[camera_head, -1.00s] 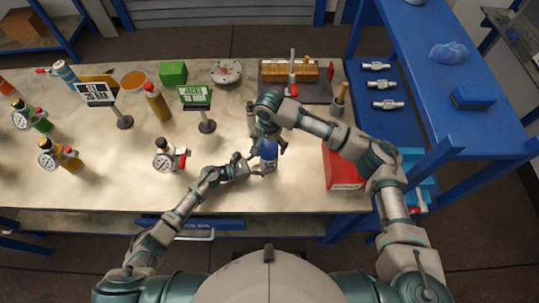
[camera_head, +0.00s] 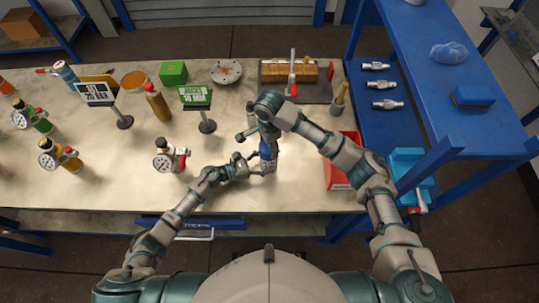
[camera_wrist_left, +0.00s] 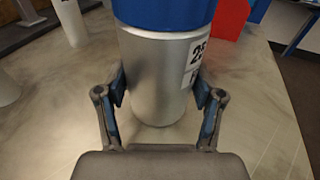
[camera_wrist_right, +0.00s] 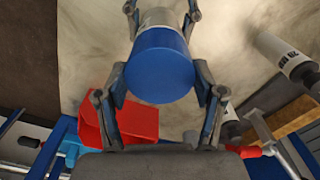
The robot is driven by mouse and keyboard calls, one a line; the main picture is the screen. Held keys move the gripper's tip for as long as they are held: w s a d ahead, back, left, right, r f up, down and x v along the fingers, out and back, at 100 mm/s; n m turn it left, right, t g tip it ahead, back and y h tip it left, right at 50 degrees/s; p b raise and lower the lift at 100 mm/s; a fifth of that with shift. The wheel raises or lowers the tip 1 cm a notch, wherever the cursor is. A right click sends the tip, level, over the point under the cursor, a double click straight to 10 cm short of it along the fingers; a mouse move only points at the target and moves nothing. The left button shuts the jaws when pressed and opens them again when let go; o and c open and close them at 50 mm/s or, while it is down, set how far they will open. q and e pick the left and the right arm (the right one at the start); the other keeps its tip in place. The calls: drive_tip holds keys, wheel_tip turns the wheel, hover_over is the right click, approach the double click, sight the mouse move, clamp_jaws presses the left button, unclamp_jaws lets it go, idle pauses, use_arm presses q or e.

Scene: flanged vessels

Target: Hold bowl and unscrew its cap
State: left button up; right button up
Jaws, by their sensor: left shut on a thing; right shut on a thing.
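The bowl, an upright silver cylinder (camera_wrist_left: 155,75) with a printed white label, stands on the table in the left wrist view. Its blue cap (camera_wrist_left: 165,12) is above it. My left gripper (camera_wrist_left: 158,95) is shut on the silver body, one finger on each side. In the right wrist view the blue cap (camera_wrist_right: 160,68) lies between the fingers of my right gripper (camera_wrist_right: 160,92), which is shut on it. In the head view the cap (camera_head: 266,152) is partly hidden by the right gripper (camera_head: 268,138). I cannot tell whether the cap is loose on the body.
A red bin (camera_head: 338,172) stands right of the bowl. A green sign (camera_head: 195,96) and a gauge fitting (camera_head: 169,160) stand to the left. A dark fixture with a red-handled clamp (camera_head: 293,80) is behind. A blue shelf with metal fittings (camera_head: 384,104) is at the right.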

use_arm(q)
drive_tip(key=shift+f, duration=0.1)
use_arm(e)
drive_tip(key=n, duration=0.4)
drive_tip(key=shift+n, duration=0.4)
drive_tip(key=n, duration=0.3)
use_arm(q)
drive_tip(key=shift+s, duration=0.1)
use_arm(e)
drive_tip(key=n, duration=0.5)
drive_tip(key=shift+n, duration=0.3)
